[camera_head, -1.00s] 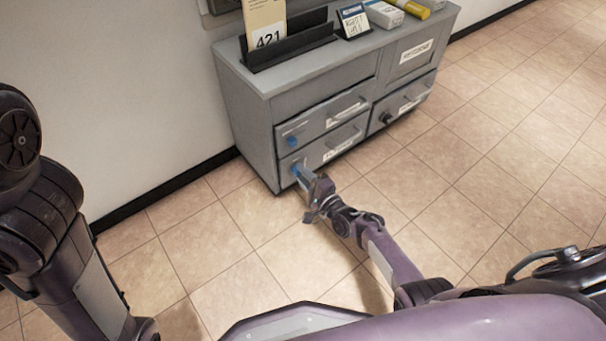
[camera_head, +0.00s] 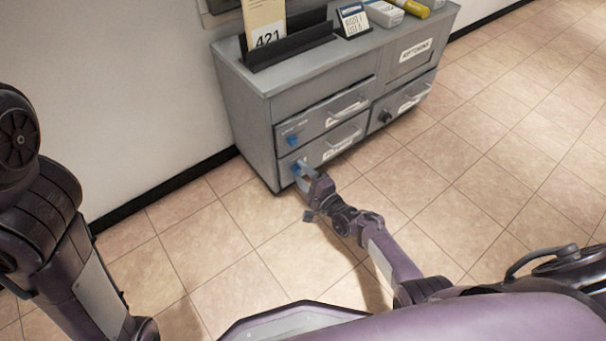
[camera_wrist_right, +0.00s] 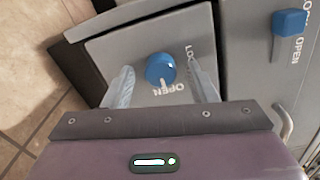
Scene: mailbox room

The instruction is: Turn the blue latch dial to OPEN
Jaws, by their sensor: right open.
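A round blue latch dial (camera_wrist_right: 161,67) sits on the front of the lower left drawer, with the words LOCK and OPEN beside it in the right wrist view. A pale mark at its rim is toward the word OPEN. My right gripper (camera_wrist_right: 163,88) is open, with one finger on each side of this dial and visible gaps between. In the head view, my right gripper (camera_head: 303,176) is at the lower drawer's left end and partly covers the dial. A second blue dial (camera_head: 292,141) is on the drawer above; it also shows in the right wrist view (camera_wrist_right: 290,22). My left gripper is out of view.
The grey cabinet (camera_head: 256,130) stands against the wall, with drawer handles (camera_head: 347,108) projecting. A black knob (camera_head: 387,117) is on the right drawer. A card holder, a small sign and boxes stand on top. The tiled floor (camera_head: 480,190) is clear.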

